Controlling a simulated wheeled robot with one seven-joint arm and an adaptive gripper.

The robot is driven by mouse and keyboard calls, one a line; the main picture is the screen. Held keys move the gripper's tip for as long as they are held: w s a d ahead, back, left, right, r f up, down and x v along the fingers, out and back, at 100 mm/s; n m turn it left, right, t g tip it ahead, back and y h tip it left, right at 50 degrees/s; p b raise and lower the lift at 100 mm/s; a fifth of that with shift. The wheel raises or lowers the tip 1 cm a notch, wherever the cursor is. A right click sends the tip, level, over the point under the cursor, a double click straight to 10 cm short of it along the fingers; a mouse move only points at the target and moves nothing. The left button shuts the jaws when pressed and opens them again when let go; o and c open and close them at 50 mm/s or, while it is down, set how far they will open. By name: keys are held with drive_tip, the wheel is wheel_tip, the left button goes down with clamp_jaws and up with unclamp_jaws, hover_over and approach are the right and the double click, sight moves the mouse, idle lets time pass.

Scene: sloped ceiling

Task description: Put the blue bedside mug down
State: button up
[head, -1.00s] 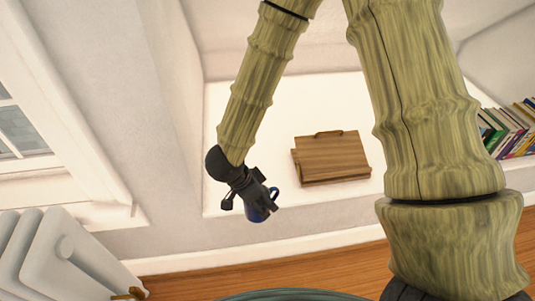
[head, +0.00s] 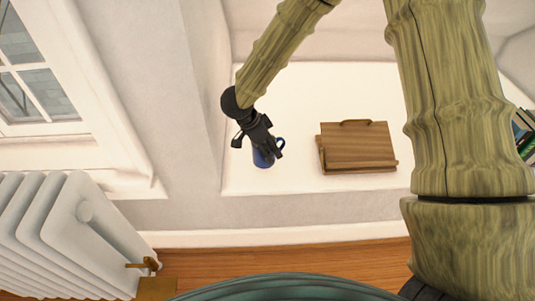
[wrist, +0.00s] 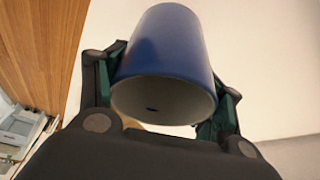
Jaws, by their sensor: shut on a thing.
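The blue mug (head: 263,158) is held at the end of my arm, near the left front part of a white ledge (head: 300,100). Its handle points right in the head view. My gripper (head: 266,146) is shut on it. In the wrist view, the mug (wrist: 165,45) sits between the two fingers, with a pale round end towards the camera. I cannot tell whether the mug touches the ledge or hangs just above it.
A wooden stand (head: 357,146) lies on the ledge to the right of the mug. Books (head: 525,130) stand at the far right. A white radiator (head: 70,235) and a window (head: 25,70) are at the left. The ledge behind the mug is bare.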

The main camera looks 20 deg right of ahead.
drive_tip(key=f, duration=0.1)
drive_tip(key=f+b, duration=0.1)
drive_tip(key=f, duration=0.1)
drive_tip(key=shift+w+f+b, duration=0.25)
drive_tip(key=shift+f+b, duration=0.05)
drive_tip(key=shift+f, duration=0.05)
drive_tip(key=shift+r, duration=0.1)
drive_tip(key=o, duration=1.8)
drive_tip(key=shift+p+v, duration=1.2)
drive_tip(key=shift+v, duration=2.55)
